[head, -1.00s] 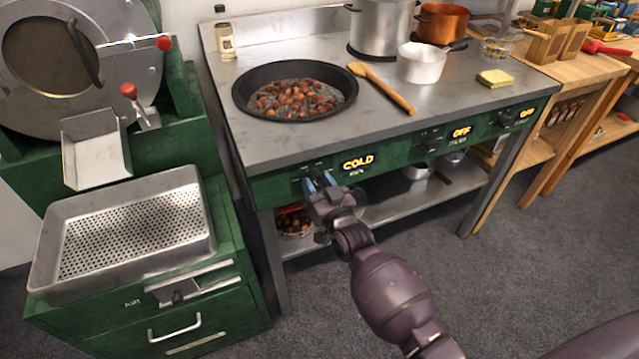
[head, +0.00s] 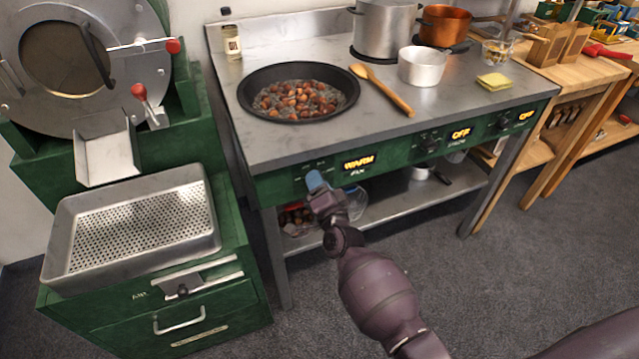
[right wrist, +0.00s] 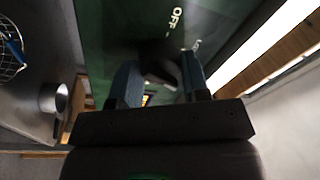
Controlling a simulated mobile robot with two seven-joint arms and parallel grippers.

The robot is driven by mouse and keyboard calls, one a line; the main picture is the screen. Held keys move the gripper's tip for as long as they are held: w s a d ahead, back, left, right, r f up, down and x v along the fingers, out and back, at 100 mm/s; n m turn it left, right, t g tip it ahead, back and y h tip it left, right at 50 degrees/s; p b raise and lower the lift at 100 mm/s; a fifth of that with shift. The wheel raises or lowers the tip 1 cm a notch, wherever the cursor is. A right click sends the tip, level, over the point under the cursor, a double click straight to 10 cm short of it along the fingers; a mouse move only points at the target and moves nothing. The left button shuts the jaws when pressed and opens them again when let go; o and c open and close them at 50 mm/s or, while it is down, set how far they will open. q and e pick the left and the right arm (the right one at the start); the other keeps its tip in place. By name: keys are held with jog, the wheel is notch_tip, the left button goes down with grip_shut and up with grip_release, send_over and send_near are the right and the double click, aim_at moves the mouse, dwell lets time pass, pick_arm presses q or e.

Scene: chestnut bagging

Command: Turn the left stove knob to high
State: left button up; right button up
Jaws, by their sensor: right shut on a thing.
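The stove (head: 400,150) has a green front panel with lit displays. The display (head: 359,162) beside the left knob reads WARM. My right gripper (head: 315,180) is at the left end of that panel, shut on the left knob, which its fingers hide in the head view. In the right wrist view the dark left knob (right wrist: 160,70) sits between the two blue fingertips, with the OFF mark on the panel above it. The pan of chestnuts (head: 298,92) rests on the stovetop behind this knob. My left gripper is not in view.
The middle knob (head: 430,145) stands farther right beside an OFF display. A wooden spoon (head: 385,90), a white pot (head: 422,66) and a yellow sponge (head: 494,81) are on the stovetop. A perforated tray (head: 60,240) stands on the green cabinet at left.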

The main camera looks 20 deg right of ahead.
jog(key=m+h, duration=0.1)
jog(key=m, duration=0.6)
jog(key=shift+p, duration=0.3)
jog(key=m+g, duration=0.1)
jog(key=m, duration=0.5)
jog(key=shift+a+r, duration=0.1)
jog(key=o, duration=0.9)
jog(key=s, duration=0.3)
jog(key=s+p, duration=0.1)
jog(key=s, duration=0.3)
jog(key=s+a, duration=0.1)
jog(key=s, duration=0.2)
jog(key=shift+s, duration=0.4)
